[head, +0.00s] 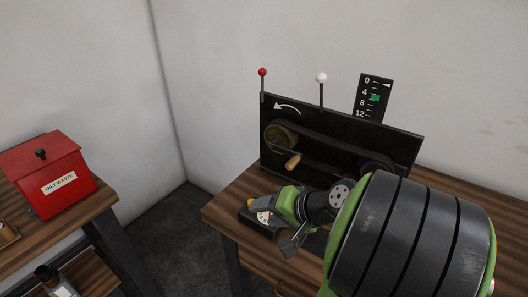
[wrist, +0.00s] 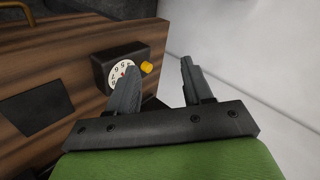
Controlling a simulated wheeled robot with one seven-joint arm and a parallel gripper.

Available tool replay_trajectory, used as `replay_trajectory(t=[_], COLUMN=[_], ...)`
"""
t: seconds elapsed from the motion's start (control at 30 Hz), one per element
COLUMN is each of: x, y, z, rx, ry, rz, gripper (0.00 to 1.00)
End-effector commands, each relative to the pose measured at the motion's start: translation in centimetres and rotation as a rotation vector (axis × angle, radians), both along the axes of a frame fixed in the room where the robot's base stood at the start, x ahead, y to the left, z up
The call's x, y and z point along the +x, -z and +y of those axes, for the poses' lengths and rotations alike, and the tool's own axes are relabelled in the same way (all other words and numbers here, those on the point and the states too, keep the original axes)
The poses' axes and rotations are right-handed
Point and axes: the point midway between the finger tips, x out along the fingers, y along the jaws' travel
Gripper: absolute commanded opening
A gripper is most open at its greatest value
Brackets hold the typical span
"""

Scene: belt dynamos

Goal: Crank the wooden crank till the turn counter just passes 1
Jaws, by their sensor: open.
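The wooden crank handle (head: 293,161) sticks out on a thin arm from a brass-coloured pulley (head: 281,136) on the black dynamo panel (head: 330,137). A round white dial with numerals (wrist: 122,74) sits on a black box beside a yellow knob (wrist: 147,67); it also shows in the head view (head: 263,216). I cannot tell its reading. An upright scale marked 0 to 12 (head: 373,97) has a white pointer by 0 and a green mark lower down. My gripper (head: 280,222) is open and empty, in front of and below the crank handle, near the dial box.
A red-knobbed lever (head: 262,73) and a white-knobbed lever (head: 321,78) stand up at the panel. A red oily-waste box (head: 52,182) sits on another wooden table at left. My arm covers much of the right of the dynamo's table (head: 226,211).

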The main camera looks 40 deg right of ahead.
Motion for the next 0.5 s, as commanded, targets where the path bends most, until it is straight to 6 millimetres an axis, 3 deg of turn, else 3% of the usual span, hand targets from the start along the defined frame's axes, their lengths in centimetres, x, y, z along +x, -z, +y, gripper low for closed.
replay_trajectory(t=[0.03, 0.1, 0.23, 0.37, 0.5], x=[-0.4, -1.2, -3.7, -5.1, -3.7], y=[0.0, -1.1, -3.1, -4.2, -4.1], z=[-2.8, -6.2, -11.2, -13.2, -13.2], rx=[0.078, 0.171, 0.283, 0.321, 0.324], ry=[0.103, 0.227, 0.403, 0.471, 0.47], rz=[-0.068, -0.186, -0.375, -0.462, -0.468], gripper=[0.51, 0.51, 0.51, 0.51, 0.51])
